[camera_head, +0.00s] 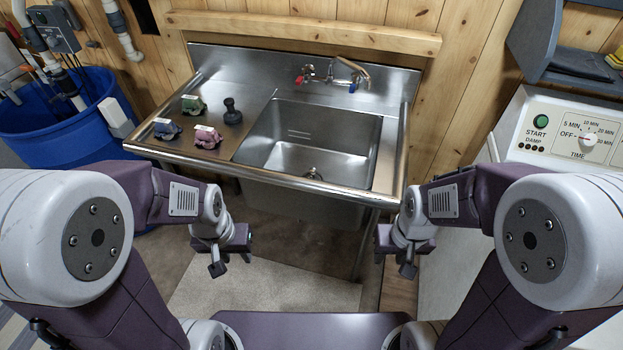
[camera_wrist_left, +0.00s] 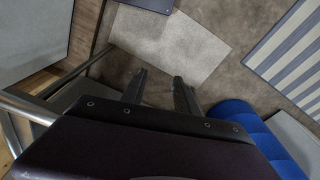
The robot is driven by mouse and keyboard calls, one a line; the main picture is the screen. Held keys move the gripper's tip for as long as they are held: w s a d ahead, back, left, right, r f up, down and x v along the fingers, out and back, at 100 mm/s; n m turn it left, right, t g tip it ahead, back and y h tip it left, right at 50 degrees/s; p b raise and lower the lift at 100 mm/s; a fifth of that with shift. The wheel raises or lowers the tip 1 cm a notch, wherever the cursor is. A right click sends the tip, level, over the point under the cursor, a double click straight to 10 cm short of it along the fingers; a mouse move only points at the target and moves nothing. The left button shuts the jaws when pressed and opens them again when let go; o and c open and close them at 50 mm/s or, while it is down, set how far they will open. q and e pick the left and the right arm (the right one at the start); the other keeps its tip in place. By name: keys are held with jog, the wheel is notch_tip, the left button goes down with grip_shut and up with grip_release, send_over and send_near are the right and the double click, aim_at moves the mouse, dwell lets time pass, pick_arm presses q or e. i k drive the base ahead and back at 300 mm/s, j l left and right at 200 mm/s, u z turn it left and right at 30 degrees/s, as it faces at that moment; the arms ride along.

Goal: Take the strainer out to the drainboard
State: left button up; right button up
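A small metal strainer (camera_head: 313,173) appears to sit at the drain in the bottom of the steel sink basin (camera_head: 340,135); its fine shape is too small to tell. The drainboard (camera_head: 185,105) is the flat steel part left of the basin. My left gripper (camera_head: 233,257) is in front of and below the sink's front edge, open and empty; its two spread fingers show in the left wrist view (camera_wrist_left: 160,90). My right gripper (camera_head: 393,262) is also in front of the sink, to the right, with its fingers apart and nothing between them.
Green (camera_head: 193,105), blue (camera_head: 167,129) and pink (camera_head: 207,138) crumpled items with white tags and a dark knobbed object (camera_head: 232,112) stand on the drainboard. A faucet (camera_head: 335,75) overhangs the basin's back. A blue barrel (camera_head: 60,115) stands left, a white machine (camera_head: 560,135) right.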

aim_at(313, 170)
jog(key=i+z, duration=0.5)
jog(key=i+j+z, duration=0.15)
jog(key=i+z, duration=0.15)
jog(key=z, duration=0.15)
